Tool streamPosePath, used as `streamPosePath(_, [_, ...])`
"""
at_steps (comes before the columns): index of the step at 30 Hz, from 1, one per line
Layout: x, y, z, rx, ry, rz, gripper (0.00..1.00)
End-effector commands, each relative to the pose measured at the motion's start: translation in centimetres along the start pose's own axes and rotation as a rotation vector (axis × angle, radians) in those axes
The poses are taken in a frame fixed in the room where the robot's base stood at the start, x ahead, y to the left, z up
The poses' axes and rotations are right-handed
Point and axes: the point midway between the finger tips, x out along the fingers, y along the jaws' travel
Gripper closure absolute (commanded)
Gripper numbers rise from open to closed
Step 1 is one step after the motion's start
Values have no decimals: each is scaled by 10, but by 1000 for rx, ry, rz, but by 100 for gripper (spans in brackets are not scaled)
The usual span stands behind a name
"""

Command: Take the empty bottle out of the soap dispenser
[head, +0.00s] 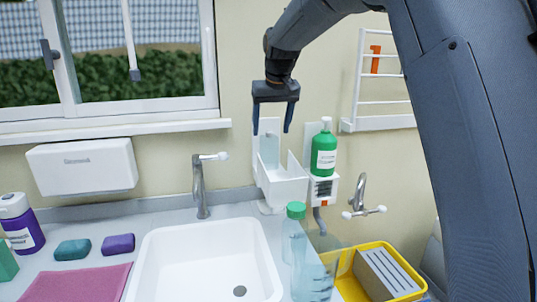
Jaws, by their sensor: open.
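My gripper (272,128) points down with its two dark fingers apart and nothing between them. It is above the left white wall dispenser (284,188), whose open holder shows no bottle in it. A clear, see-through bottle (297,260) with a green cap stands upright on the counter, right of the sink and below that dispenser. It looks empty. A green bottle (323,160) with a white label and white top sits in the second wall dispenser (324,190), just to the right.
A yellow crate (418,291) with a grey slatted item stands right of the clear bottle. The white sink (165,262) and its tap (199,190) are left. A white rack (380,122) hangs right.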

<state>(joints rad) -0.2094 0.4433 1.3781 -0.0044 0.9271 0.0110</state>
Motion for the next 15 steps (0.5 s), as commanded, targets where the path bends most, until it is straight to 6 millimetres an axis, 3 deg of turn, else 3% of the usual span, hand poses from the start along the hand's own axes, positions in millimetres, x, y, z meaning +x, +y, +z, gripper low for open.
streamPosePath(15, [61, -2, 0, 0, -3, 0, 33])
